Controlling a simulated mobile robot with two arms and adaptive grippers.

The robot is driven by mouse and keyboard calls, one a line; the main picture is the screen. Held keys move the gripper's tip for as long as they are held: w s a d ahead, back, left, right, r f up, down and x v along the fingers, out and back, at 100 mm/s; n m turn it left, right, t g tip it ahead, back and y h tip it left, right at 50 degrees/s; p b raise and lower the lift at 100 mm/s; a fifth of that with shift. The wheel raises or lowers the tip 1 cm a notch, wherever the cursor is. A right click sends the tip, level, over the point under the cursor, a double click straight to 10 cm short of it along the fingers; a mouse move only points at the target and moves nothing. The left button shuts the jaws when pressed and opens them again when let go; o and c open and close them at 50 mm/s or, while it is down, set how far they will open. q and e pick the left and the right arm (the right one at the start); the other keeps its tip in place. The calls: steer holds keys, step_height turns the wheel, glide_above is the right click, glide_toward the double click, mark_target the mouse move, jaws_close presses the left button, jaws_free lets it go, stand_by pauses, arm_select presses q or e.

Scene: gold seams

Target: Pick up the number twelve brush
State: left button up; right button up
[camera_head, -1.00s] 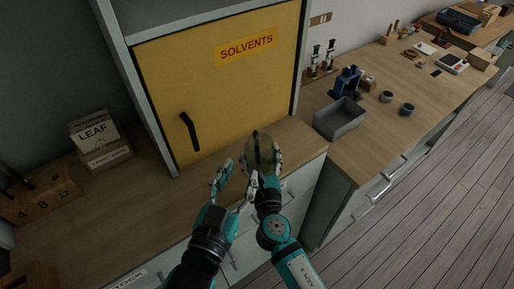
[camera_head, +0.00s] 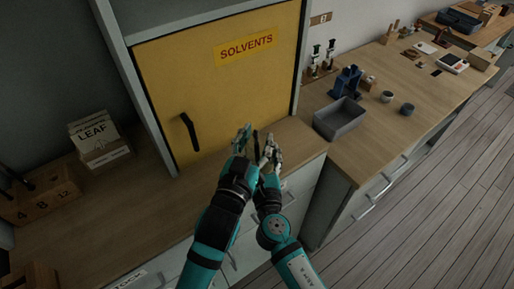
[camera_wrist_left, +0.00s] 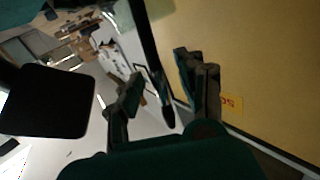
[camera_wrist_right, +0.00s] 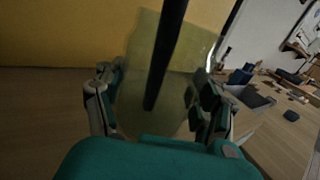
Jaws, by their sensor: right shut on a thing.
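A wooden block (camera_head: 42,200) at the left edge of the head view bears the numbers 4, 8 and 12. Dark upright shapes (camera_head: 8,176) show behind it, and I cannot tell which is the number twelve brush. My right gripper (camera_head: 266,152) is shut on a translucent yellow-green piece (camera_wrist_right: 150,95), with a dark rod (camera_wrist_right: 166,55) across it in the right wrist view. My left gripper (camera_head: 244,140) is beside the right one, fingers apart. In the left wrist view, a black rod (camera_wrist_left: 152,50) shows between its fingers. Both grippers are far right of the block.
A yellow solvents cabinet door (camera_head: 215,85) with a black handle (camera_head: 189,131) stands behind the hands. A LEAF box (camera_head: 103,150) sits left of it. A grey bin (camera_head: 340,118) and small cups (camera_head: 407,109) stand on the right bench. The counter between block and hands is clear.

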arm_select(q)
steer(key=shift+c, duration=0.3)
jaws_close()
step_height(320, 180, up, 10)
stand_by(0.5)
arm_select(e)
steer(key=o, duration=1.5)
steer(key=shift+s, duration=0.15)
